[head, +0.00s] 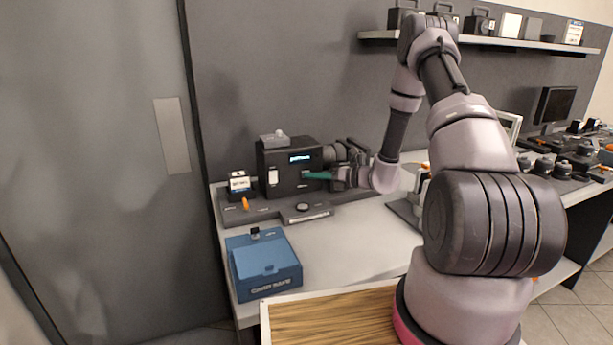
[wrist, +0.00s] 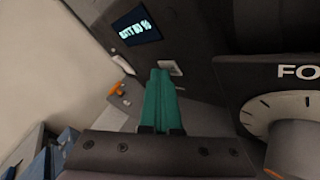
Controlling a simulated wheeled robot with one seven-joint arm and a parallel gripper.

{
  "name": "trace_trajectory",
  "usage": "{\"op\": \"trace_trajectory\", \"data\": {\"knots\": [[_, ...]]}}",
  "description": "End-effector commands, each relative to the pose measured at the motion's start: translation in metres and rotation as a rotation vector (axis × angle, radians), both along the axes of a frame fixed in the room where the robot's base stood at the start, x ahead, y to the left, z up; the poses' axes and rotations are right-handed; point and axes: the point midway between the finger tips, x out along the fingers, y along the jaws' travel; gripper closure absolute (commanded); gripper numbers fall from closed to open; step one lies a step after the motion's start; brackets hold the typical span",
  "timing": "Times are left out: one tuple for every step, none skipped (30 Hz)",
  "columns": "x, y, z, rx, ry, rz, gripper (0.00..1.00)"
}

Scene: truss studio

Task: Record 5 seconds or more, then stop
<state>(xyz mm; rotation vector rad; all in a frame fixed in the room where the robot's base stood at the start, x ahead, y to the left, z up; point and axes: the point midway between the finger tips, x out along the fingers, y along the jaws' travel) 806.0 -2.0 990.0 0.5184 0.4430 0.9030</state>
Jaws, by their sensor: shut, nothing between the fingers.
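A black box-shaped camera (head: 287,167) stands on a dark plate on the bench, with a small lit screen (head: 300,157) on its side. In the wrist view the screen (wrist: 137,25) carries text I cannot read surely. My gripper (head: 308,175) is shut and empty, its green fingertips at the camera's side. In the wrist view the fingertips (wrist: 160,76) point at a small pale button (wrist: 171,68) on the camera; I cannot tell whether they touch it. A dial (wrist: 280,112) marked "FO" shows at right.
A blue box (head: 264,262) stands at the bench's front left. An orange lever (head: 246,204) and a small device (head: 238,184) are left of the camera. The bench top (head: 345,245) right of the blue box is clear. A shelf (head: 490,42) with several items hangs above.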

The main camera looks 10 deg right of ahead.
Motion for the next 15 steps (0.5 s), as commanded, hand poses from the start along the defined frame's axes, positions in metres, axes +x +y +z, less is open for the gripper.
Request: {"op": "trace_trajectory", "data": {"knots": [[0.0,0.0,0.0,0.001,-0.001,-0.001,1.0],[0.0,0.0,0.0,0.001,-0.001,-0.001,1.0],[-0.001,0.0,0.0,0.001,-0.001,-0.001,1.0],[-0.002,-0.001,0.0,0.001,-0.001,-0.001,1.0],[-0.003,-0.001,0.0,0.0,-0.001,-0.001,1.0],[-0.004,-0.001,0.0,0.0,-0.001,-0.001,1.0],[-0.006,-0.002,0.0,0.0,0.0,-0.001,1.0],[-0.008,-0.002,0.0,-0.001,0.0,-0.001,1.0],[-0.01,-0.002,0.0,0.0,0.001,-0.001,1.0],[-0.011,-0.003,0.0,0.0,0.001,-0.001,1.0],[-0.013,-0.003,0.0,0.0,0.001,-0.001,1.0],[-0.014,-0.003,0.0,-0.001,0.0,-0.001,1.0],[-0.015,-0.003,0.0,0.0,0.0,-0.001,1.0],[-0.015,-0.003,0.0,0.0,-0.001,0.0,1.0],[-0.015,-0.003,0.0,0.0,-0.001,0.0,1.0]]}}
